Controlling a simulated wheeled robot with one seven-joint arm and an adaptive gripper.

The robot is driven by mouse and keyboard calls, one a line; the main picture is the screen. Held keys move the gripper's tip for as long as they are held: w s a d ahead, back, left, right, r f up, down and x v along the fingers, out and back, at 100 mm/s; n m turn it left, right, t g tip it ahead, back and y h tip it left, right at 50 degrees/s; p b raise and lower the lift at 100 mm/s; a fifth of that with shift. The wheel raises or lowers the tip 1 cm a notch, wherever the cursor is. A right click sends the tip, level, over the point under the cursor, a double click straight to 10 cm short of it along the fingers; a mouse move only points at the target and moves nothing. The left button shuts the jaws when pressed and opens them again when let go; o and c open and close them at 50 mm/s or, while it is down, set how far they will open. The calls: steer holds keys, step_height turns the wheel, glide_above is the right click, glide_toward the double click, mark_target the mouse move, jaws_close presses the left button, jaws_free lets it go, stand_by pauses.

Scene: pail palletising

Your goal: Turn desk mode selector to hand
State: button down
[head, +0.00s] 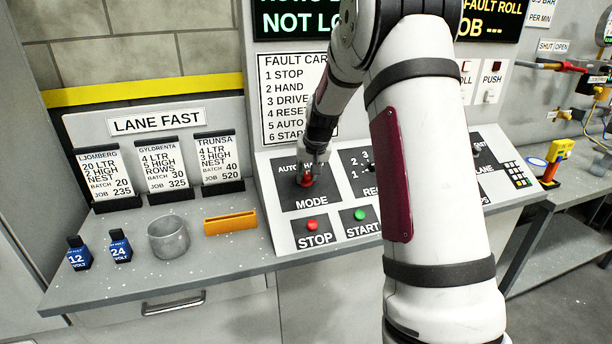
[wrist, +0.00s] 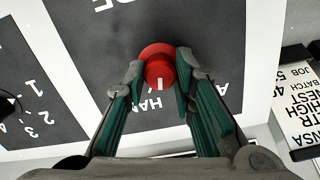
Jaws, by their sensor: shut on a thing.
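The red mode selector knob (head: 305,180) sits on the black MODE panel (head: 312,202) of the sloped desk, with the labels AUTO and HAND above it. In the wrist view the knob (wrist: 158,66) shows a white pointer line toward the HAND lettering (wrist: 152,103), which is partly covered by my fingers. My gripper (head: 312,166) reaches down to the knob from above. In the wrist view its two green-padded fingers (wrist: 160,78) are closed on either side of the knob. My arm hides part of the desk to the right.
A red STOP button (head: 312,226) and a green START button (head: 360,215) lie just below the MODE panel. A grey cup (head: 168,238), an orange holder (head: 230,222) and two small blue voltage blocks stand on the shelf at left. Job cards stand behind them.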

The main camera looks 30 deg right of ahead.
steer(key=shift+m+b, duration=0.55)
steer(key=shift+m, duration=1.55)
steer(key=c, duration=1.3)
jaws_free()
steer(key=v, duration=1.2)
steer(key=shift+s+d, duration=0.1)
steer(key=shift+f, duration=0.1)
